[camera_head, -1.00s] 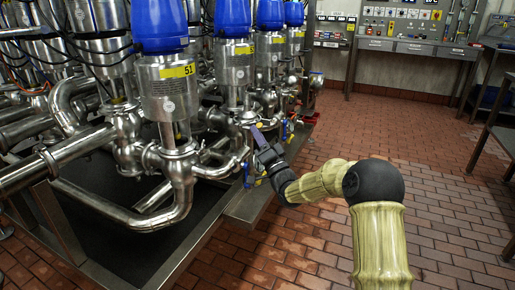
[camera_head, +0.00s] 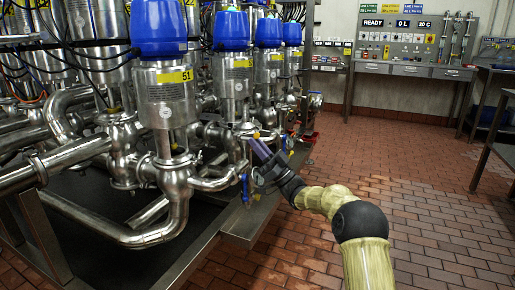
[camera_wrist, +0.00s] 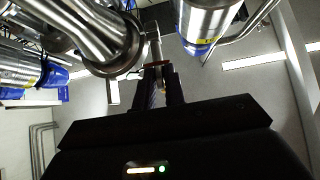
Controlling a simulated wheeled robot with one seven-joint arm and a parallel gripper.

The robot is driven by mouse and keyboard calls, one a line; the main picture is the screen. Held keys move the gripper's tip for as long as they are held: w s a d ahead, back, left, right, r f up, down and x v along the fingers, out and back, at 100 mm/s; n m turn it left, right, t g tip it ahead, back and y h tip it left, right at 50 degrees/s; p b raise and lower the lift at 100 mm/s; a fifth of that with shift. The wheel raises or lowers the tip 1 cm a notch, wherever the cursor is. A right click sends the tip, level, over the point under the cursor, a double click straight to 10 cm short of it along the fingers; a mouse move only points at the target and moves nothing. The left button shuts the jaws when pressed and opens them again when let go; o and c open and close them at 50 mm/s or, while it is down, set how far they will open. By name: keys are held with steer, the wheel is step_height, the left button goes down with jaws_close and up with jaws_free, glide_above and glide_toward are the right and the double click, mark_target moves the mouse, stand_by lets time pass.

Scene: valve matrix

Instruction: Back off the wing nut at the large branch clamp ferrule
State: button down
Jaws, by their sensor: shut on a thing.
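My gripper (camera_head: 260,149) reaches in from the right to the pipework beside the steel valve marked 51. In the wrist view my gripper (camera_wrist: 159,72) is shut at the end of a steel clamp bolt. A small brownish wing nut (camera_wrist: 158,64) appears between its fingertips. The large branch clamp ferrule (camera_wrist: 138,48) is a round steel rim on a wide pipe, just left of the fingers. The nut's wings are mostly hidden by the fingers.
Blue-topped steel valves (camera_head: 159,35) stand in rows at the left and centre. A bent steel pipe (camera_head: 150,235) runs below. A steel frame edge (camera_head: 245,225) borders the rig. The brick floor at right is clear up to the control bench (camera_head: 410,68).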

steer(key=shift+f, duration=0.15)
steer(key=c, duration=1.6)
jaws_free()
steer(key=p+v, duration=0.4)
steer(key=v, duration=1.3)
steer(key=shift+s+f+p, duration=0.1)
steer(key=shift+p, duration=0.25)
